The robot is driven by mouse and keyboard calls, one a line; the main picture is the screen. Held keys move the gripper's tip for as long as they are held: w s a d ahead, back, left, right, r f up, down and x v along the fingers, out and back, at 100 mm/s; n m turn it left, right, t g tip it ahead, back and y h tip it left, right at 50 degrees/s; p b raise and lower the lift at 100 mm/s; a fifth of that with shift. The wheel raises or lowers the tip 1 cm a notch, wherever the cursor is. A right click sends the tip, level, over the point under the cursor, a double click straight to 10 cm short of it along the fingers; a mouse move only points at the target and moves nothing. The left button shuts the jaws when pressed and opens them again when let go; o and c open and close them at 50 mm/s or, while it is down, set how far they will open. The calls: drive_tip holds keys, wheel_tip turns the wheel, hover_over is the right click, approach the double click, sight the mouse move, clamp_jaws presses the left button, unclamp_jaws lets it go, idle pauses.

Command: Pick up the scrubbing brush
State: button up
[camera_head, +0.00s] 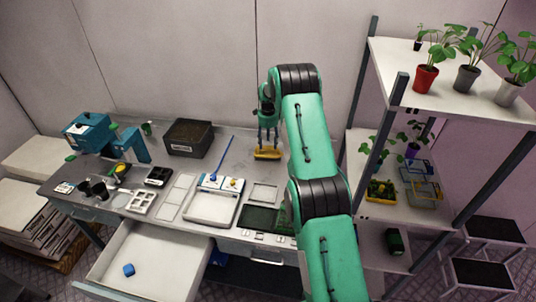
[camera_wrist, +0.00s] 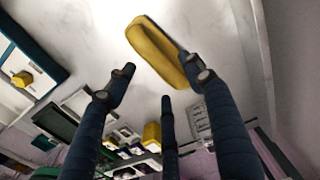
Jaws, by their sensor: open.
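A long yellow object with rounded ends (camera_head: 267,153), which looks to be the scrubbing brush, lies on the grey workbench (camera_head: 237,150) near its back right. In the wrist view the yellow brush (camera_wrist: 156,53) lies beyond my fingers, close to the tip of the right-hand finger; I cannot tell whether they touch. Its bristles are not visible. My gripper (camera_head: 268,138) points down just above the brush, and in the wrist view its three dark fingers (camera_wrist: 155,80) are spread and empty.
A dark box (camera_head: 189,139) stands left of the brush. A plant rack (camera_head: 450,85) stands close on the right.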

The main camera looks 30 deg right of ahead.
sight(268, 147)
drive_tip(key=shift+f, duration=2.45)
clamp_jaws()
drive_tip(key=shift+r, duration=0.1)
drive_tip(key=shift+r, duration=4.95)
